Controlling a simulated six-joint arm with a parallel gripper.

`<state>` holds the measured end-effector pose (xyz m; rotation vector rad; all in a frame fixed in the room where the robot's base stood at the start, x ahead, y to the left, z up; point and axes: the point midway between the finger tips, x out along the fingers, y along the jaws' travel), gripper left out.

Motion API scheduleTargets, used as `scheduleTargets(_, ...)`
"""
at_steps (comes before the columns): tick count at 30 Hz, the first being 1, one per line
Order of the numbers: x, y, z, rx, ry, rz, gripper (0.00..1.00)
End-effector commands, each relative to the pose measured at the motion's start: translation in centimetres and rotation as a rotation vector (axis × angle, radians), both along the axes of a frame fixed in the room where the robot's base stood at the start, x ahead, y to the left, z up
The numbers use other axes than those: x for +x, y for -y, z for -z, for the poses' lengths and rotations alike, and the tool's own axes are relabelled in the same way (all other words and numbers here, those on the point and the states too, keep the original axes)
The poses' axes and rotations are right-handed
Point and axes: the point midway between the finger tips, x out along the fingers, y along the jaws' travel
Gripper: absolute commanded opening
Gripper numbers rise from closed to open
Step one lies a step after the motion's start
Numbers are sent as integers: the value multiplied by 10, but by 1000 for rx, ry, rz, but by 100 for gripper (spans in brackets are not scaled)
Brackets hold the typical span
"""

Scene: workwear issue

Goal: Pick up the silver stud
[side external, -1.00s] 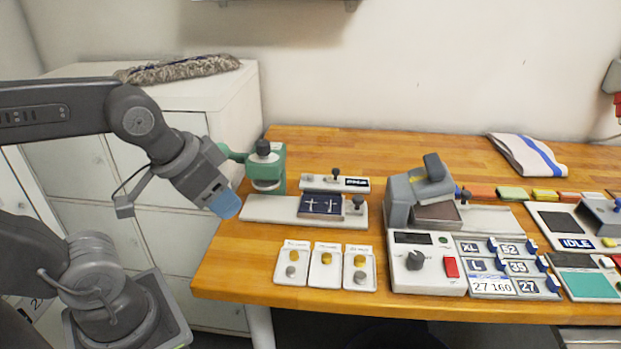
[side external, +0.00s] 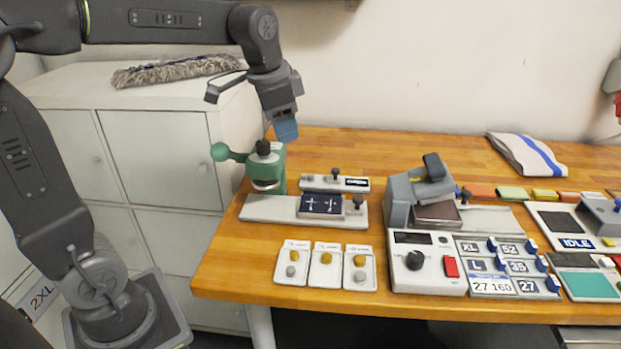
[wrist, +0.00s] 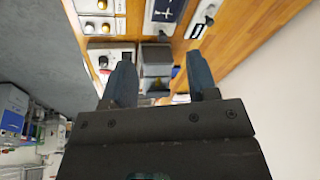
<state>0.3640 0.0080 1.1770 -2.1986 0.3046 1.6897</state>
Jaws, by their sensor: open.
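Three small white trays stand near the front edge of the wooden bench, holding round studs. The left tray (side external: 285,281) has a gold stud (side external: 294,256) and a silver stud (side external: 292,270). The right tray (side external: 350,286) has a gold stud (side external: 360,260) and a silver stud (side external: 360,276). In the middle tray (side external: 320,282) I make out only a gold stud (side external: 326,258). My gripper (side external: 287,132) is open and empty, raised above the green press, behind the trays. In the wrist view its two fingers (wrist: 160,78) are apart, with trays at the upper left.
A green press (side external: 268,170) with a side handle stands on a pale base, with a dark blue patterned plate (side external: 321,205) beside it. A grey press (side external: 417,188) and a control box (side external: 425,275) are to the right. Bare wood (side external: 235,270) lies left of the trays.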

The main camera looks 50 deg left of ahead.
Motion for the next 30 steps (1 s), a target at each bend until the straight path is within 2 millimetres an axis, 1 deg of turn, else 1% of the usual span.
scheduleTargets(1, 23, -12, 5, 11, -34, 38, 53)
scheduleTargets(3, 49, -28, 10, 24, -73, 103, 53)
scheduleTargets(5, 71, -42, 17, 32, -107, 159, 53)
scheduleTargets(6, 85, -52, 24, 37, -127, 196, 53)
scheduleTargets(9, 116, -78, 43, 40, -180, 289, 53)
scheduleTargets(12, 139, -101, 64, 38, -220, 373, 53)
scheduleTargets(15, 155, -119, 83, 33, -250, 440, 53)
scheduleTargets(19, 164, -131, 97, 28, -270, 491, 53)
scheduleTargets(23, 167, -135, 108, 25, -277, 508, 53)
scheduleTargets(25, 167, -135, 118, 25, -278, 509, 53)
scheduleTargets(30, 166, -134, 153, 24, -279, 509, 53)
